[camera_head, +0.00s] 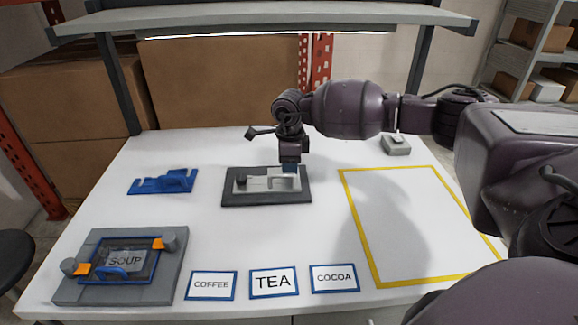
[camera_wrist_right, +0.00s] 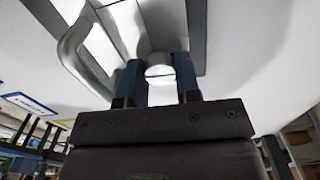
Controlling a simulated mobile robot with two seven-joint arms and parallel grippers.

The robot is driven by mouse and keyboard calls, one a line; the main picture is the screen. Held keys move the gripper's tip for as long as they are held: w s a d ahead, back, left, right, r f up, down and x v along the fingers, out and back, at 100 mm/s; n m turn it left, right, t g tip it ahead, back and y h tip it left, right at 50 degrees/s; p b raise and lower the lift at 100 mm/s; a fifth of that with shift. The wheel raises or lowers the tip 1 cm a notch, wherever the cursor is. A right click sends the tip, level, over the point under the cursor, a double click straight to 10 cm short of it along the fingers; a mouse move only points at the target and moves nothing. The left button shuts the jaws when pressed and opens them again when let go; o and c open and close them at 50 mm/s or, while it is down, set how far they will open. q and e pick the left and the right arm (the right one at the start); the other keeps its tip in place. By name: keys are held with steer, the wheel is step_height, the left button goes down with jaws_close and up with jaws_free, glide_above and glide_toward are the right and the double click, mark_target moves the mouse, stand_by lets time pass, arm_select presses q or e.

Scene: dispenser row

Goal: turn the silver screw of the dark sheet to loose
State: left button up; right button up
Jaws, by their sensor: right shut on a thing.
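The dark sheet (camera_head: 215,200) lies flat on the white table, with a lighter grey plate (camera_head: 256,184) on it. A dark knob (camera_head: 240,180) stands at the plate's left part. My right gripper (camera_head: 290,168) points down over the right part of the sheet. In the right wrist view its two blue fingers (camera_wrist_right: 160,82) are shut on the round silver screw (camera_wrist_right: 160,71). The screw is hidden behind the gripper in the head view. A curved silver handle (camera_wrist_right: 72,48) shows beside the fingers in the wrist view. My left gripper is not in view.
A blue bracket (camera_head: 163,182) lies left of the sheet. A grey frame with a SOUP panel (camera_head: 125,262) stands front left. COFFEE (camera_head: 211,285), TEA (camera_head: 273,281) and COCOA (camera_head: 335,278) cards lie along the front. A yellow outline (camera_head: 358,225) marks free table at right. A grey box (camera_head: 396,146) sits behind it.

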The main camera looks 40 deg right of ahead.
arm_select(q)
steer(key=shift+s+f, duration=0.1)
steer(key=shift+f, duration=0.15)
arm_select(e)
steer(key=shift+s+f+n, duration=0.2)
steer(key=shift+f+n, duration=0.2)
steer(key=shift+n, duration=0.1)
steer(key=o, duration=0.9)
steer(key=shift+o, duration=0.2)
steer(key=shift+w+r, duration=0.1)
steer(key=shift+r, duration=0.1)
steer(key=shift+w+r, duration=0.1)
steer(key=shift+r, duration=0.15)
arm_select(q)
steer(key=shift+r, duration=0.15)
arm_select(e)
step_height(320, 180, up, 10)
steer(key=shift+r, duration=0.15)
arm_select(q)
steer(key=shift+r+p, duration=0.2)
steer(key=shift+p, duration=0.1)
